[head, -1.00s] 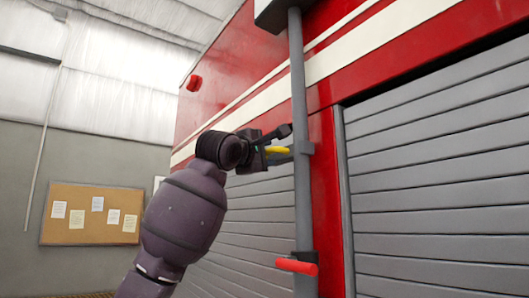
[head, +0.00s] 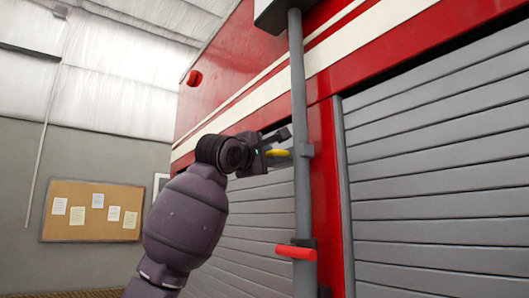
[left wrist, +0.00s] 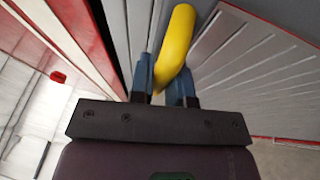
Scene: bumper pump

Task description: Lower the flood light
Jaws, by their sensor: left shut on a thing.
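The flood light (head: 285,12) is a dark box, partly cut off at the top of the head view. It sits on a grey upright pole (head: 299,90). A yellow handle (head: 279,153) sticks out to the left from a bracket on this pole; it shows as a curved yellow bar in the left wrist view (left wrist: 176,45). My left gripper (head: 276,144) is shut on the yellow handle, its blue-grey fingers (left wrist: 163,82) on either side of it. A red handle (head: 296,252) with a dark collar sits lower on the pole. My right gripper is out of view.
The red truck side (head: 325,170) stands just behind the pole, with grey roller shutters (head: 440,180) on both sides. A cork board (head: 92,212) hangs on the far left wall. The space left of my arm looks clear.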

